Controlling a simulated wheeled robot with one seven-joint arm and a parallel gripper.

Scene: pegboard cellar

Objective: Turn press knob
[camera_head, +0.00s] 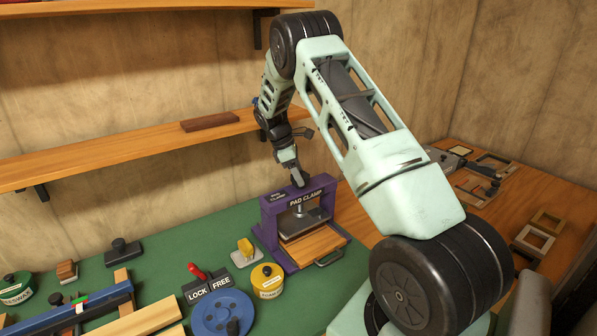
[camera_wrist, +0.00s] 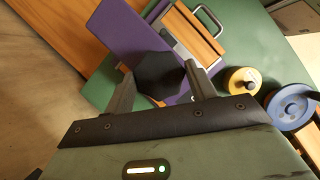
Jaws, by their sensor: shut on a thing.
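The purple press (camera_head: 271,222), lettered "PAD CLAMP", stands on the green bench top with a dark pressing plate (camera_head: 303,222) above a wooden board (camera_head: 318,243). My gripper (camera_head: 299,179) reaches down to the top of the press. In the wrist view, the two fingers of my gripper (camera_wrist: 160,74) are on either side of the black knob (camera_wrist: 158,82) and shut on it. The purple top bar (camera_wrist: 118,30) lies beyond the knob. In the head view the knob is mostly hidden by my gripper.
A yellow tin (camera_head: 266,281), a small yellow-topped block (camera_head: 245,247), a "LOCK/FREE" lever (camera_head: 197,271) and a blue wheel (camera_head: 222,315) stand left of the press. A wooden shelf (camera_head: 120,150) runs behind. Frames (camera_head: 535,235) lie on the right bench.

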